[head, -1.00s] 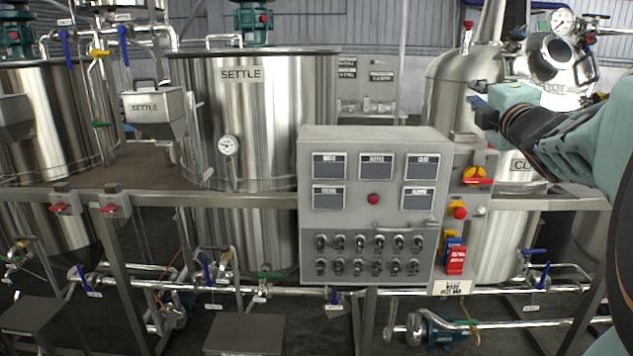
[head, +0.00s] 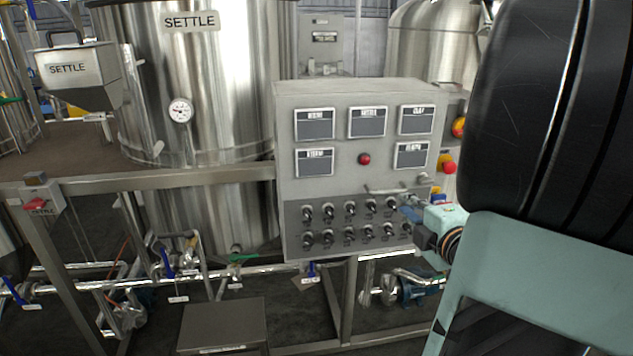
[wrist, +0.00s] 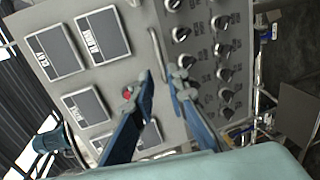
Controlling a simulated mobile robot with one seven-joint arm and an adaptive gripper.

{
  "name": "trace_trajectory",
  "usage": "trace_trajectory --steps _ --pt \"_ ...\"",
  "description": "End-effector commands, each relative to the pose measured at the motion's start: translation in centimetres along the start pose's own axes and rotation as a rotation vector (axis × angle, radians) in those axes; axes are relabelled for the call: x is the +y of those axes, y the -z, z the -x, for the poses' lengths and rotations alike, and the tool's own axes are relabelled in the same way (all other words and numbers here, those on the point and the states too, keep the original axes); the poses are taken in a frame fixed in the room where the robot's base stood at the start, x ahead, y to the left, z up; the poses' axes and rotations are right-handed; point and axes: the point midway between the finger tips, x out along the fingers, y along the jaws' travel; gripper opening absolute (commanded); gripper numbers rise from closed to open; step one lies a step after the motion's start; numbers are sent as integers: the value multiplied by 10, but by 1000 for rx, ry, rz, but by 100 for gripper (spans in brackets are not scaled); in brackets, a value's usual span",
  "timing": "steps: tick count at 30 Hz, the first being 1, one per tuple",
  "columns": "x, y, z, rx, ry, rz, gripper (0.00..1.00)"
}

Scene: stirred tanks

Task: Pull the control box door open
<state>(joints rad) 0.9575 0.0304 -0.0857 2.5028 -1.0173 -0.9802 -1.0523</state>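The grey control box (head: 350,95) stands on the frame rail, its front door facing me and appearing shut. Its bar handle (head: 385,190) lies at the lower right of the door, just above the dark switch panel. My gripper (head: 408,203) is at the box's right side, by the handle. In the wrist view the two blue fingers of my gripper (wrist: 164,80) are apart, and the handle (wrist: 155,45) runs toward the gap between the fingertips. I cannot tell whether the fingers touch it.
Rows of black switches (head: 348,225) sit below the handle. A red button (head: 364,159) and labelled displays are above. A red emergency stop (head: 448,167) is right of the box. A steel tank (head: 200,80) stands behind; pipes run below.

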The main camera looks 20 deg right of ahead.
Motion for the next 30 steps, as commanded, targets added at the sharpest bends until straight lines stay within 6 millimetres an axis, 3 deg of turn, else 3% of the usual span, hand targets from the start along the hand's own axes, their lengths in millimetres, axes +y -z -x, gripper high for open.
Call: trace_trajectory --steps 5,18,30 --pt "-2 0 -17 3 2 -1 14" --pt "-1 1 -93 3 1 -1 14" --pt "0 0 -107 0 0 0 14"
